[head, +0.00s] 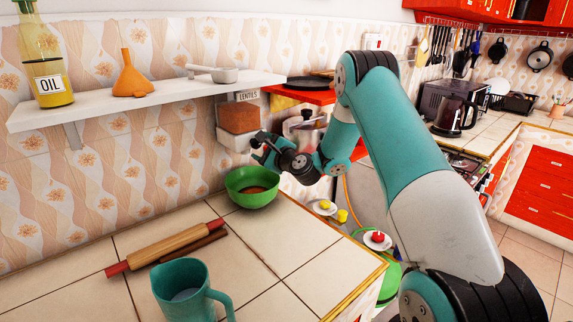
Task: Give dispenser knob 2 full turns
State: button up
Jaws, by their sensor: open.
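The lentil dispenser (239,119) is on the tiled wall below the shelf, with a "LENTILS" label above it and brown contents inside. Its knob is not clearly visible; my gripper covers that area. My gripper (257,147) is open at the lower right of the dispenser, its fingers pointing left. I cannot tell whether it touches the knob. A green bowl (239,196) stands on the counter below the dispenser, with some brown contents in it.
A shelf (150,104) above holds an oil bottle (45,60), an orange funnel (131,78) and a scoop (213,73). A rolling pin (165,247) and a teal jug (188,290) are on the counter (262,240). The counter edge is on the right.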

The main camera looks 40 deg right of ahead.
jog(key=s+b, duration=0.7)
jog(key=s, duration=0.7)
jog(key=shift+d, duration=0.25)
jog(key=n+p, duration=1.1)
jog(key=n, duration=1.5)
send_near(258, 143)
jog(key=w, duration=0.9)
jog(key=shift+a+r, duration=0.1)
jog(key=shift+a, duration=0.05)
jog(key=shift+w, duration=0.6)
